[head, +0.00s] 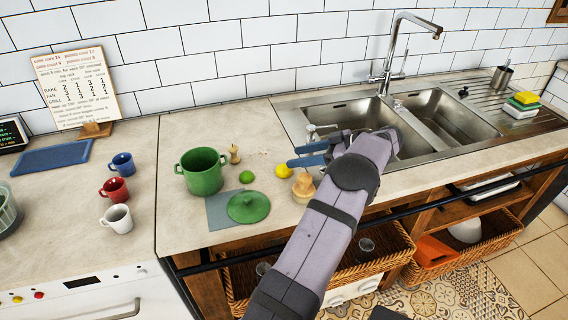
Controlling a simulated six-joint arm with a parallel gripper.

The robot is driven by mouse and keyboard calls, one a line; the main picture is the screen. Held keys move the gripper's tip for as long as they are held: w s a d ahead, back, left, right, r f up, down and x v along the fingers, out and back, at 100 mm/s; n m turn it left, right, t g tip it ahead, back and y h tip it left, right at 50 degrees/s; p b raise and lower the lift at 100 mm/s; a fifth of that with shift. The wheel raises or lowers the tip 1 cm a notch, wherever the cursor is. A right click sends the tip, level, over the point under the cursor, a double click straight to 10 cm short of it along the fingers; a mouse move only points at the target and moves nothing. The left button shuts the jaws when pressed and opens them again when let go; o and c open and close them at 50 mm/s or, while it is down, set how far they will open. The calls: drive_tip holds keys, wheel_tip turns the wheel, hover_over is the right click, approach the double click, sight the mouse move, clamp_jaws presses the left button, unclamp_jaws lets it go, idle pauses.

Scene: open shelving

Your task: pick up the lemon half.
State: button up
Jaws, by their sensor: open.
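The lemon half (284,171) shows as a small yellow rounded shape on the counter, right of a green lime-like fruit. Whether its cut face is up or down cannot be told. My gripper (294,156) is open, its two blue fingers pointing left. In the picture the fingers are just above and slightly right of the lemon half, with nothing seen between them. How high they are over the counter is hard to tell.
A tan object (303,188) stands close beside the lemon half, partly by my arm. The green fruit (246,177), green pot (202,172), green lid (248,207) and a small tan item (234,154) are to the left. The sink (440,115) lies behind right.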

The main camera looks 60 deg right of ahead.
sight(291, 170)
drive_tip(key=s, duration=0.1)
drive_tip(key=s+n, duration=0.1)
drive_tip(key=s, duration=0.1)
drive_tip(key=shift+s+a+f, duration=0.25)
drive_tip(key=shift+s+f, duration=0.05)
drive_tip(key=shift+s, duration=0.1)
drive_tip(key=shift+p+x, duration=1.9)
drive_tip(key=shift+x, duration=1.5)
drive_tip(key=shift+w+a+f, duration=0.15)
drive_tip(key=shift+w+a, duration=0.1)
drive_tip(key=c, duration=0.8)
